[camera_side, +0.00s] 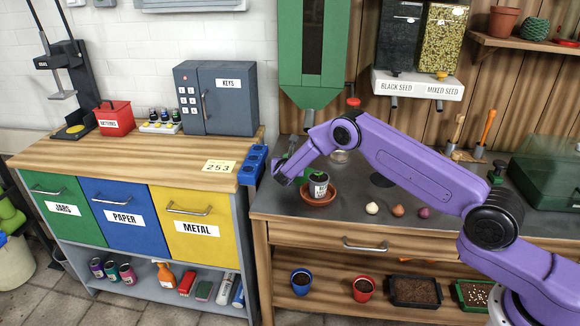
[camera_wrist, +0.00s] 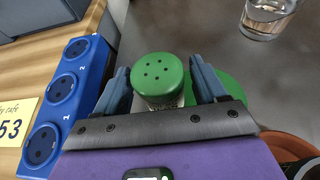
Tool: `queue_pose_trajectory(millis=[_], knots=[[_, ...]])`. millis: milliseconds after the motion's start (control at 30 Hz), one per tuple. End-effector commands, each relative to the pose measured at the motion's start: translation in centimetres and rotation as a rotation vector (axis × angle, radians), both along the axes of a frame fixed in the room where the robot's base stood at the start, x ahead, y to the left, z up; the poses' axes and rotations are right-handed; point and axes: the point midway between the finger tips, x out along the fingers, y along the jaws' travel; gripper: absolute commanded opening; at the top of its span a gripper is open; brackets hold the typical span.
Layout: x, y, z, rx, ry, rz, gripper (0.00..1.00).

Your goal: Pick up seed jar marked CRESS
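A jar with a round green lid pierced by several holes (camera_wrist: 160,76) stands between the two fingers of my gripper (camera_wrist: 161,78) in the wrist view. A narrow gap shows between the lid and each finger, so the gripper looks open around it. A pale part of the jar shows below the lid, but no marking can be read. In the side view my gripper (camera_side: 285,172) is low at the left end of the dark worktop, and it mostly hides the jar.
A black labelled pot (camera_side: 320,185) stands in a terracotta saucer (camera_side: 318,200) just right of my gripper. A blue socket strip (camera_wrist: 66,88) lies close on the left. A glass of water (camera_wrist: 268,16) stands beyond. A green flat piece (camera_wrist: 233,88) is behind the right finger.

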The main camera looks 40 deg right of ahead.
Motion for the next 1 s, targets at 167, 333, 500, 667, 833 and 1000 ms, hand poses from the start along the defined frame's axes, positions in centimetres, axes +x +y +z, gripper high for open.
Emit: queue_pose_trajectory(millis=[167,333,500,667,833,1000], knots=[[0.0,0.0,0.0,0.0,0.0,0.0,0.22],[0.0,0.0,0.0,0.0,0.0,0.0,0.22],[0.0,0.0,0.3,-0.001,-0.001,0.0,0.22],[0.0,0.0,1.4,0.0,-0.002,0.001,0.22],[-0.3,0.0,3.7,0.0,-0.001,0.0,0.22],[-2.4,0.1,6.2,0.0,-0.001,0.002,0.22]])
